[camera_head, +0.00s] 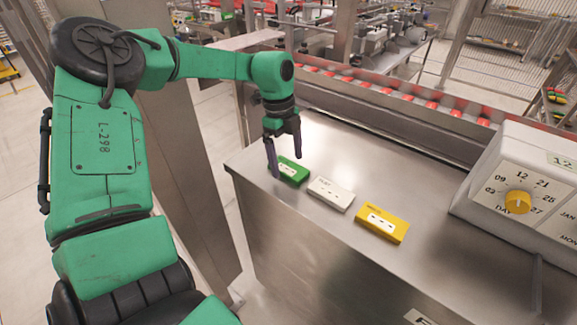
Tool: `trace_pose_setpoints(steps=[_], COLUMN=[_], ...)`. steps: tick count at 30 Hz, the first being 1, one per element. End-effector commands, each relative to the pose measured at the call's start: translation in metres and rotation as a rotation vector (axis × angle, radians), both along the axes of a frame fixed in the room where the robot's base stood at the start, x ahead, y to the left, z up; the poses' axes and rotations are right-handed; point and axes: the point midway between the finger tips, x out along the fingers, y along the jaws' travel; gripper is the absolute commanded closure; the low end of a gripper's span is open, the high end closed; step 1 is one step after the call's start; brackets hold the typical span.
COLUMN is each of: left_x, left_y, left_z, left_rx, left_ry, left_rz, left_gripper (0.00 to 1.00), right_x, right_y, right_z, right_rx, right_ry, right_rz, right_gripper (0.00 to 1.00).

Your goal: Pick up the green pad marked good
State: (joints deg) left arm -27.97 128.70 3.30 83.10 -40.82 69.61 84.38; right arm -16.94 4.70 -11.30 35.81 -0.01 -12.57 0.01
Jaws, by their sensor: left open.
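A green pad (291,171) with a white label lies flat on the steel table (345,155), near its left end. The lettering on it is too small to read. My left gripper (284,160) points down at the green pad with its fingers apart. One finger is at the pad's left end and the other is behind its right part. I cannot tell whether either finger touches the pad. My right gripper does not show.
A white pad (331,194) and a yellow pad (382,225) lie in a row to the right of the green one. A white box with a yellow dial (517,202) stands at the right. A conveyor with several red items (387,91) runs behind the table.

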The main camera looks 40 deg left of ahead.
Motion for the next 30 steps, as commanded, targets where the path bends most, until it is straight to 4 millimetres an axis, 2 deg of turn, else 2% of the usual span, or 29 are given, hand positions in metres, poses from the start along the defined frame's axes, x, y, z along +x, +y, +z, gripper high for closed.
trace_pose_setpoints(steps=[3, 8, 9, 11, 15, 16, 25, 30], left_x=[0.0, 0.0, 0.0, 0.0, 0.0, 0.0, 0.001, 0.001], left_y=[-0.002, -0.002, -0.002, -0.002, -0.002, -0.002, -0.002, -0.002], left_z=[-0.012, -0.013, -0.012, -0.012, -0.012, -0.012, -0.008, 0.015], left_rx=[0.0, 0.0, 0.0, 0.0, 0.0, 0.0, 0.001, 0.001], left_ry=[0.001, -0.001, -0.001, -0.001, -0.001, -0.001, -0.003, -0.006], left_rz=[0.0, 0.0, 0.0, 0.0, 0.0, 0.0, 0.0, 0.0], left_gripper=[0.03, 0.03, 0.1, 0.33, 0.87, 0.93, 0.93, 0.93], right_x=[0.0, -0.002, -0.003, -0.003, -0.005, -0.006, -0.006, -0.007], right_y=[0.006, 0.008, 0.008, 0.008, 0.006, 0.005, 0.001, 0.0], right_z=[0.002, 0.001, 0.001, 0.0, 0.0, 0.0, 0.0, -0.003], right_rx=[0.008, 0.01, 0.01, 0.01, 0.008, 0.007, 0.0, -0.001], right_ry=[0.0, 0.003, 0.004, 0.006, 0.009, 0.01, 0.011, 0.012], right_rz=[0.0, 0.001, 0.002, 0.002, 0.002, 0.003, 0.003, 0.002], right_gripper=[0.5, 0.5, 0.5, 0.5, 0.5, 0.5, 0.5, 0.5])
